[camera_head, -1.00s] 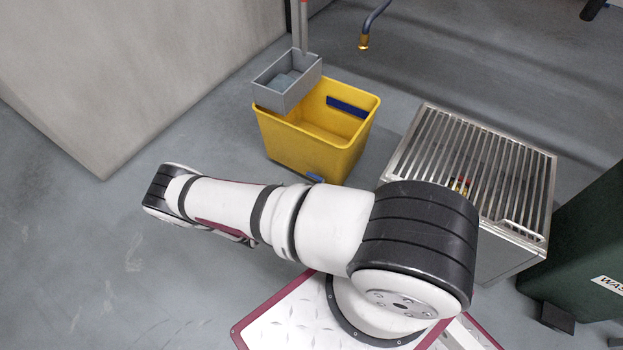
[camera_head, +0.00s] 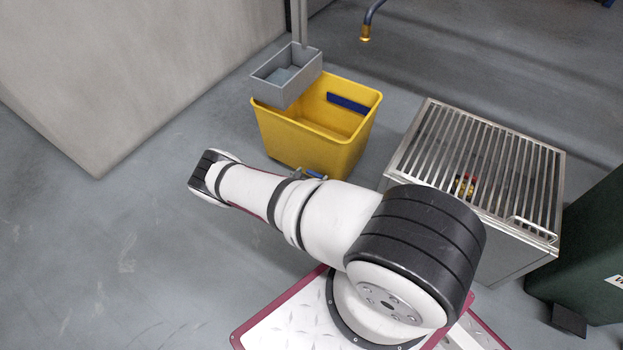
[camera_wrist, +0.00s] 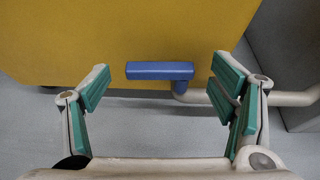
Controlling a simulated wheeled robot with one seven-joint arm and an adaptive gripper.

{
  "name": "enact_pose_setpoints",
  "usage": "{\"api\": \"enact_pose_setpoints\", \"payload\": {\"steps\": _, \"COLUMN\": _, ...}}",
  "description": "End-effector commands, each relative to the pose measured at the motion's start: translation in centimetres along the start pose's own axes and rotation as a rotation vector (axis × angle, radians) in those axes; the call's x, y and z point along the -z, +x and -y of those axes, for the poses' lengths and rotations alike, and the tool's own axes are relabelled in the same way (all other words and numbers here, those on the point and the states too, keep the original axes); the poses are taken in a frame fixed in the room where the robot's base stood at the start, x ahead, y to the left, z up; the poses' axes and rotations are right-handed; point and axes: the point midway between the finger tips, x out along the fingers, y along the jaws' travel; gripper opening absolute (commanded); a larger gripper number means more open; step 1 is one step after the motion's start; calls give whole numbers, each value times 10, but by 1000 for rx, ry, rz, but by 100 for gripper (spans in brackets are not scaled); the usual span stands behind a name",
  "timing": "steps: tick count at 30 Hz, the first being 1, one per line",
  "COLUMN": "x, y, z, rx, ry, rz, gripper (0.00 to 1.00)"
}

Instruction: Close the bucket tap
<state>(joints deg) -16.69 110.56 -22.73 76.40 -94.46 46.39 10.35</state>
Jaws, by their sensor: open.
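The yellow bucket (camera_head: 307,140) stands on the floor ahead of my arm. Its tap shows in the wrist view as a blue lever handle (camera_wrist: 160,70) on a pale pipe (camera_wrist: 196,96) low on the bucket's yellow wall (camera_wrist: 130,40). The lever lies sideways in that picture, reaching left from the pipe. In the head view, a bit of the blue handle (camera_head: 315,174) shows just above my arm. My gripper (camera_wrist: 162,86) is open, its green-padded fingers to the left and right of the lever without touching it. In the head view my gripper is hidden.
A grey wringer tray (camera_head: 287,76) sits over the bucket's back left corner. A metal grate box (camera_head: 420,150) stands right of the bucket, with a dark green bin (camera_head: 590,250) beyond. A hose with a brass end (camera_head: 365,33) hangs behind. The floor at left is clear.

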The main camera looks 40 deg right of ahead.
Motion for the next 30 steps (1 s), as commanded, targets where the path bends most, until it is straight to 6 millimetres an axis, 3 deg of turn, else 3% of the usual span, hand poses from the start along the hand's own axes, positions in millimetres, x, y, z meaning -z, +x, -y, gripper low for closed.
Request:
{"api": "enact_pose_setpoints", "payload": {"steps": 12, "x": 0, "y": 7, "z": 0, "rx": -1, "ry": 0, "rz": 0, "gripper": 76}}
{"api": "enact_pose_setpoints", "payload": {"steps": 18, "x": 0, "y": 7, "z": 0, "rx": 0, "ry": 0, "rz": 0, "gripper": 31}}
{"api": "enact_pose_setpoints", "payload": {"steps": 30, "x": 1, "y": 9, "z": -1, "rx": 46, "ry": 21, "rz": 0, "gripper": 30}}
